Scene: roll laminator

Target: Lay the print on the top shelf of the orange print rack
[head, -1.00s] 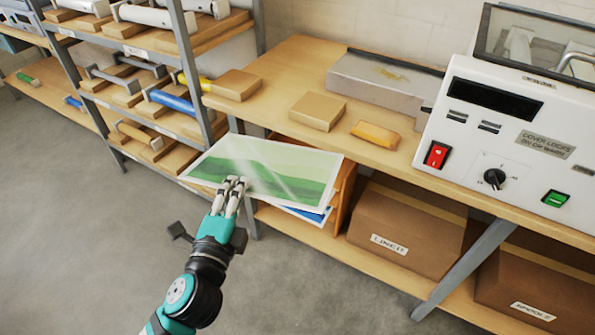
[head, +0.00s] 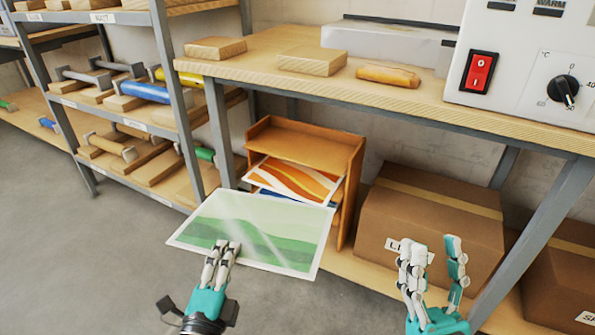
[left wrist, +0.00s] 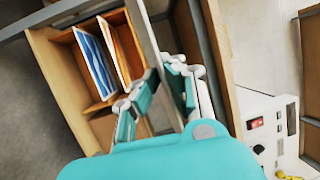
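The print (head: 277,225), a sheet with green hills, is tilted in front of the orange print rack (head: 352,190). My left gripper (head: 225,247) is shut on its near edge. In the left wrist view the print (left wrist: 147,38) shows nearly edge-on between the fingers (left wrist: 158,76). The rack stands under the workbench, open toward me. An orange-striped print (head: 300,180) lies in it and sticks out, with a blue print (head: 325,204) below, mostly hidden by the held print. Both also show in the left wrist view. My right gripper (head: 432,252) is open and empty, right of the rack.
The workbench top (head: 290,42) overhangs the rack. A metal shelf unit (head: 165,85) with rollers stands close on the left. A cardboard box (head: 430,215) sits right of the rack on the lower shelf. The floor at the left front is clear.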

